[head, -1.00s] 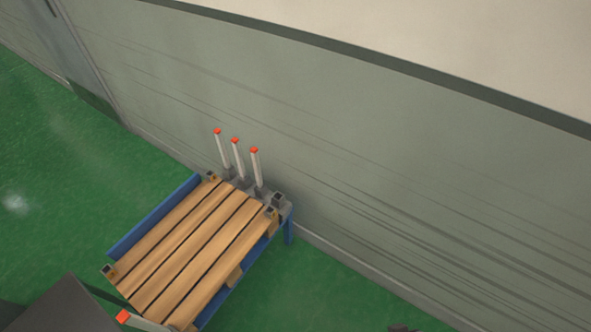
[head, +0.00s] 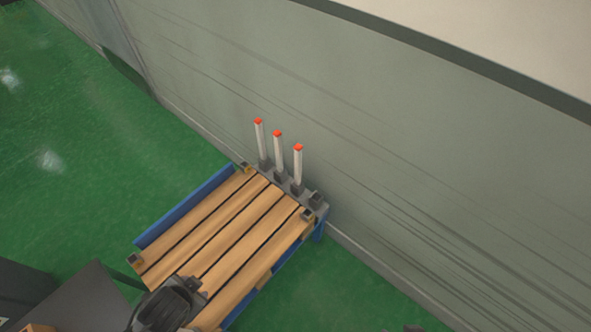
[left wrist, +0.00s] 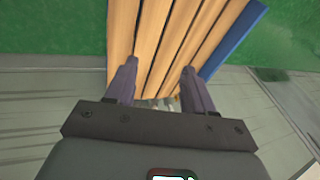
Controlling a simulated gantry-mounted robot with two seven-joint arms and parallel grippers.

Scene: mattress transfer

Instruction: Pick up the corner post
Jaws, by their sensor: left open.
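Three white corner posts with red-orange tips stand upright in dark holders at the far end of the pallet: a left post (head: 261,143), a middle post (head: 279,153) and a right post (head: 298,166). My left gripper (left wrist: 159,68) is open in the left wrist view, its two fingers apart over the slats with nothing clearly held. Small grey shapes show low between the fingers, too small to identify surely. In the head view my dark left wrist covers the pallet's near end, well short of the posts. My right gripper is not clearly seen.
The wooden pallet (head: 225,227) lies on a blue frame (head: 187,206) with small metal brackets at its visible corners. An empty dark holder (head: 316,198) is right of the posts. A grey wall (head: 420,170) rises close behind. Green floor (head: 90,160) is clear at left.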

